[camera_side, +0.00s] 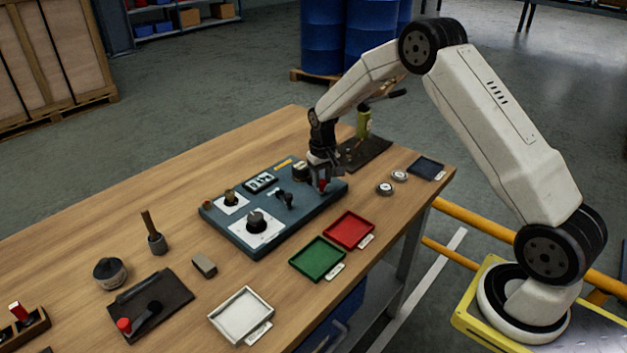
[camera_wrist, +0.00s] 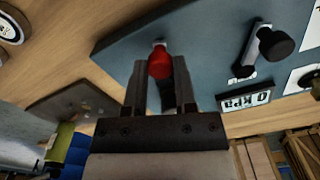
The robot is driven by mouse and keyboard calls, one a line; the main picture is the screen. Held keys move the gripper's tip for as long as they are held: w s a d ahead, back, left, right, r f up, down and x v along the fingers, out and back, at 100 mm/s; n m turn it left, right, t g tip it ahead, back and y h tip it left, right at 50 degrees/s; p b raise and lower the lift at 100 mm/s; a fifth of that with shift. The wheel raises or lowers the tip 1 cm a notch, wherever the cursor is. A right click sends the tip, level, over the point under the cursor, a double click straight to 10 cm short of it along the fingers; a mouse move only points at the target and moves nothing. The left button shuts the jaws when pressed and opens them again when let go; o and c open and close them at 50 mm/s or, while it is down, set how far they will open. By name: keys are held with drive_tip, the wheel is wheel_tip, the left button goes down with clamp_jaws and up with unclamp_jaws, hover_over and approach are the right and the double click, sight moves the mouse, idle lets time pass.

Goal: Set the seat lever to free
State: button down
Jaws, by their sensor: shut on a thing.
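The blue-grey control panel (camera_side: 222,226) lies on the wooden table, and part of it fills the top of the wrist view (camera_wrist: 190,35). A small lever with a red knob (camera_wrist: 160,62) stands near the panel's right end; I take it as the seat lever. My gripper (camera_side: 321,184) is over that end of the panel. In the wrist view my gripper (camera_wrist: 160,78) has its two fingers shut on the red knob, one on each side. The fingers hide the knob's lower part, and I cannot read the lever's setting or any label.
A black-knobbed lever (camera_side: 284,198) and a round black dial (camera_side: 257,221) stand on the panel. A red tray (camera_side: 349,230), a green tray (camera_side: 317,258) and a white tray (camera_side: 241,315) lie in front. A green can (camera_side: 363,122) stands behind my gripper. The table's back left is clear.

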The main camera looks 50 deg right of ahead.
drive_tip(key=shift+w+a+m, duration=0.2)
drive_tip(key=shift+a+m, duration=0.15)
drive_tip(key=shift+m, duration=0.35)
drive_tip(key=shift+c, duration=2)
unclamp_jaws()
drive_tip(key=shift+r, duration=0.1)
drive_tip(key=shift+r, duration=3.85)
